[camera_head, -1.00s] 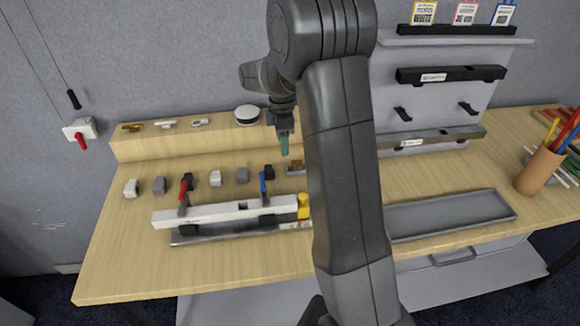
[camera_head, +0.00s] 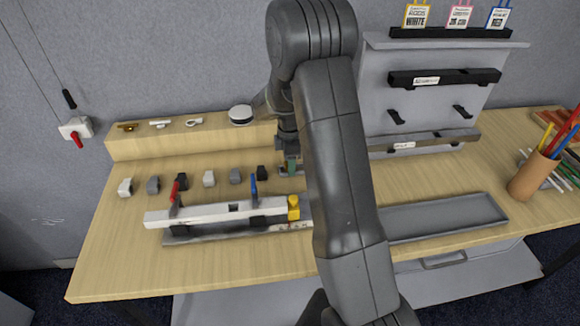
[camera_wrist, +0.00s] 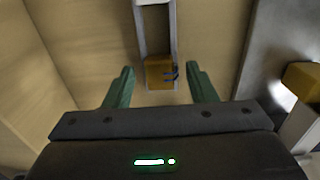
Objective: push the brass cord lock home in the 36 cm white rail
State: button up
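The white rail (camera_head: 205,213) lies across the front left of the table, held by a red-handled clamp (camera_head: 175,190) and a blue-handled clamp (camera_head: 254,187). A dark notch shows in its middle, and a yellow block (camera_head: 293,207) stands at its right end. A brass-coloured block (camera_wrist: 160,73), seemingly the cord lock, sits at the end of a narrow pale grey channel (camera_wrist: 154,30). My gripper (camera_wrist: 161,76) is open, its green fingers either side of this block with gaps showing. In the head view my gripper (camera_head: 290,167) is low behind the rail's right end; my arm hides part of this area.
Several small white, grey and black blocks (camera_head: 209,178) stand behind the rail. A raised ledge (camera_head: 160,142) holds small fittings, one brass-coloured (camera_head: 127,127), and a round white-topped item (camera_head: 241,115). A grey tray (camera_head: 445,216) lies right, near a pencil cup (camera_head: 534,176).

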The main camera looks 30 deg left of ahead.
jog(key=c, duration=1)
jog(key=shift+o, duration=0.2)
jog(key=shift+r, duration=0.1)
